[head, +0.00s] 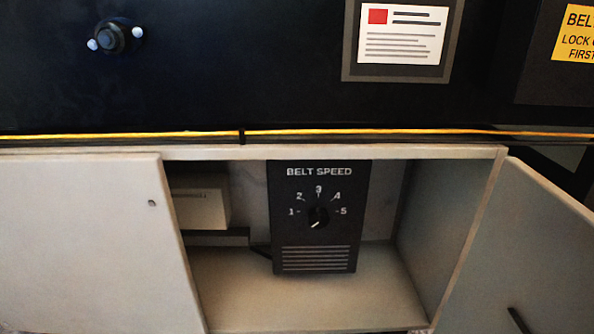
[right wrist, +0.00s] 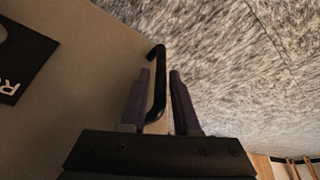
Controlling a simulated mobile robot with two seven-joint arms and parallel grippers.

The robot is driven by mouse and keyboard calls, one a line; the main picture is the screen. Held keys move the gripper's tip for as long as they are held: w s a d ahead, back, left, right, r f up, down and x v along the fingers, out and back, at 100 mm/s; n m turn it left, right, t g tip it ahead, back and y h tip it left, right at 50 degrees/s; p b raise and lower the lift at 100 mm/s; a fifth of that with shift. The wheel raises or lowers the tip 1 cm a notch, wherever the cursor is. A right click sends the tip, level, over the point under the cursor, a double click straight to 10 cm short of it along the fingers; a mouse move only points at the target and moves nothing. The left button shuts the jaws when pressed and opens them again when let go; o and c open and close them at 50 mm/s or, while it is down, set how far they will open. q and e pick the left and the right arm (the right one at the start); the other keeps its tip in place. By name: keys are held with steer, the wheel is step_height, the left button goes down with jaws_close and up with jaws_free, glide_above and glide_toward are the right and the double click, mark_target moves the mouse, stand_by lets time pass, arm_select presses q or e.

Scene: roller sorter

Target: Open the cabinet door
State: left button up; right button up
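The pale grey cabinet (head: 320,300) stands open on its right side. Its right door (head: 540,240) is swung outward, with a black bar handle (head: 518,320) at the bottom edge of the head view. In the right wrist view the black handle (right wrist: 157,85) lies between the two fingers of my right gripper (right wrist: 162,78). The fingers are apart, with a gap on the right side of the handle; the left finger is close to it, and I cannot tell if they touch. My left gripper is in neither view.
Inside the cabinet are a black BELT SPEED panel (head: 318,247) with a dial and a pale box (head: 200,203). A pale left panel (head: 80,245) covers the left side. A dark machine body (head: 230,70) with a yellow line is above. Speckled grey floor (right wrist: 235,60) shows beside the door.

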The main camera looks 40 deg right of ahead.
steer(key=p+v, duration=0.4)
steer(key=v, duration=0.4)
steer(key=shift+p, duration=0.4)
